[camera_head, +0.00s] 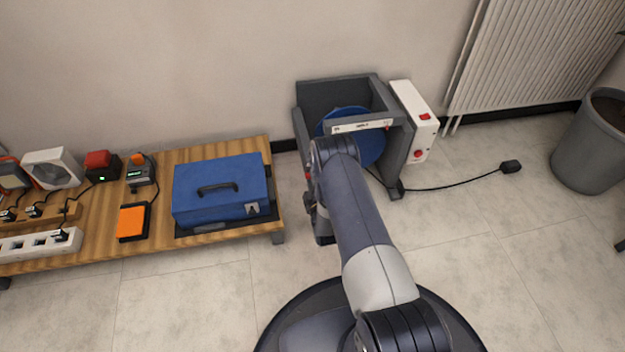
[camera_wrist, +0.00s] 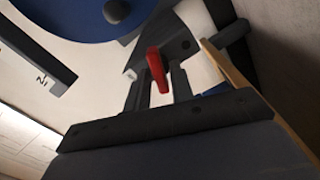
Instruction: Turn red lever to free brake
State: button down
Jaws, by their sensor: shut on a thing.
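The red lever (camera_wrist: 157,70) stands between the two dark fingers of my gripper (camera_wrist: 158,80) in the wrist view. The fingers are shut on it. In the head view my gripper (camera_head: 309,192) is at the left side of the grey frame (camera_head: 312,97) that holds a blue disc (camera_head: 369,148). My arm covers part of the disc and of the frame's front. The blue disc also shows at the top of the wrist view (camera_wrist: 75,22).
A white box (camera_head: 411,108) with red buttons stands at the frame's right side. A low wooden table (camera_head: 170,158) with a blue case (camera_head: 217,190) is close on the left. A black cable with a plug (camera_head: 510,167) lies on the floor, with a grey bin (camera_head: 595,145) beyond.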

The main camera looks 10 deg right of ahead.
jog(key=shift+f+n, duration=0.15)
jog(key=shift+n, duration=1.75)
jog(key=c, duration=1.5)
grip_release()
